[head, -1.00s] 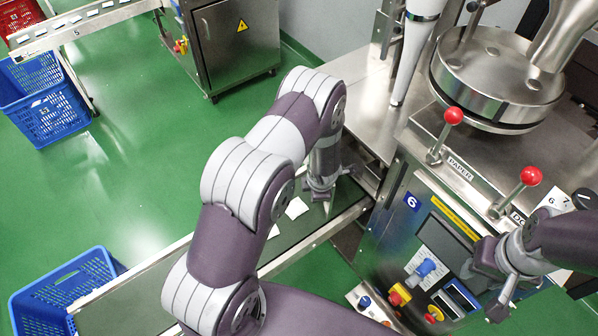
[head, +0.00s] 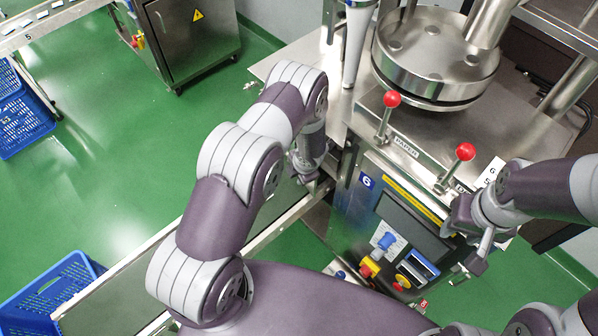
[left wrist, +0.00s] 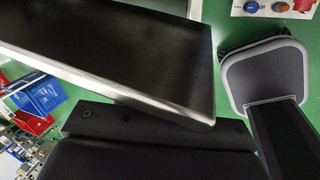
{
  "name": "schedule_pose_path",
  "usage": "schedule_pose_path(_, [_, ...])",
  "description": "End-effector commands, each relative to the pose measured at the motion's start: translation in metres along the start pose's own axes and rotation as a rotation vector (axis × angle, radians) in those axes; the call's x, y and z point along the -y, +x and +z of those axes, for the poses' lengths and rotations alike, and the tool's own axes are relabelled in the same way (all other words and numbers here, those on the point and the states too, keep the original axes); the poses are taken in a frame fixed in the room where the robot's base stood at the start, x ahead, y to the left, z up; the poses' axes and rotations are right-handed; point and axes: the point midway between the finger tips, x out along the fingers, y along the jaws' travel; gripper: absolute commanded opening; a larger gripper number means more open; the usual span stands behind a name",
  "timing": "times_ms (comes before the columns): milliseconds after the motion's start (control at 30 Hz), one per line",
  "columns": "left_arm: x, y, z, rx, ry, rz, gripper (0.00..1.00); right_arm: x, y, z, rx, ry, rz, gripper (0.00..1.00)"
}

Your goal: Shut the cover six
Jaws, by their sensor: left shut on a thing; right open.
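The packing machine with the blue 6 label (head: 367,181) stands right of centre in the head view. Its steel top carries a round steel drum with a lid (head: 436,45) and two red-knobbed levers (head: 392,99). I cannot make out which part is cover six. My left gripper (head: 307,178) points down beside the machine's left side, above the conveyor end. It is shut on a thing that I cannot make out. My right gripper (head: 472,238) is open and empty in front of the machine's right side, near the control panel (head: 386,242).
A dark conveyor with steel edges (head: 112,284) runs from lower left to the machine; a dark, steel-edged surface (left wrist: 130,55) fills much of the left wrist view. A blue crate (head: 62,283) stands at lower left. A steel cabinet (head: 196,45) stands behind. Green floor between is clear.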

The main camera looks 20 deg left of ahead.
Motion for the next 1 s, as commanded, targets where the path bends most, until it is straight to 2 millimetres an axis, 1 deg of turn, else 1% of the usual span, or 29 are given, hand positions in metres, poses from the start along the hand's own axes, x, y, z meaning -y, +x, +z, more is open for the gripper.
schedule_pose_path(33, [0.001, 0.001, 0.0, 0.0, 0.001, -0.003, 0.0, 0.0, 0.0, 0.0, 0.0, 0.0, 0.0, 0.43])
schedule_pose_path(67, [0.001, 0.001, 0.0, 0.0, 0.001, -0.003, 0.44, 0.0, 0.0, 0.0, 0.0, 0.0, 0.0, 0.43])
schedule_pose_path(100, [0.001, 0.001, 0.0, 0.0, 0.001, -0.003, 0.57, 0.0, 0.0, 0.0, 0.0, 0.0, 0.0, 0.43])
schedule_pose_path(133, [0.001, 0.0, 0.0, 0.0, 0.001, -0.003, 0.6, 0.0, 0.0, 0.0, 0.0, 0.0, 0.0, 0.43])
schedule_pose_path(400, [0.0, -0.001, 0.0, 0.0, 0.0, -0.001, 0.6, 0.0, 0.0, 0.0, 0.0, 0.0, 0.0, 0.43])
schedule_pose_path(467, [0.0, -0.004, 0.0, 0.001, 0.0, 0.0, 0.6, 0.0, 0.001, 0.0, 0.0, 0.0, 0.0, 0.43])
schedule_pose_path(533, [0.0, -0.012, 0.001, 0.002, -0.001, 0.0, 0.6, 0.0, 0.001, 0.0, 0.0, 0.0, 0.0, 0.43])
schedule_pose_path(567, [0.0, -0.017, 0.001, 0.002, -0.001, 0.0, 0.6, 0.0, 0.002, 0.0, 0.0, 0.0, 0.0, 0.43])
schedule_pose_path(667, [0.0, -0.041, 0.001, 0.003, 0.001, 0.0, 0.6, 0.0, 0.002, 0.0, 0.0, 0.0, 0.0, 0.43])
schedule_pose_path(800, [0.0, -0.08, 0.001, 0.003, 0.001, 0.0, 0.6, 0.0, -0.002, 0.0, 0.0, 0.0, 0.0, 0.43])
schedule_pose_path(900, [-0.001, -0.103, 0.001, 0.002, 0.0, -0.001, 0.6, 0.0, -0.007, -0.001, 0.0, 0.0, 0.0, 0.43])
schedule_pose_path(1000, [0.0, -0.119, 0.001, 0.001, 0.002, -0.002, 0.6, 0.0, -0.011, -0.001, 0.0, 0.0, 0.0, 0.43])
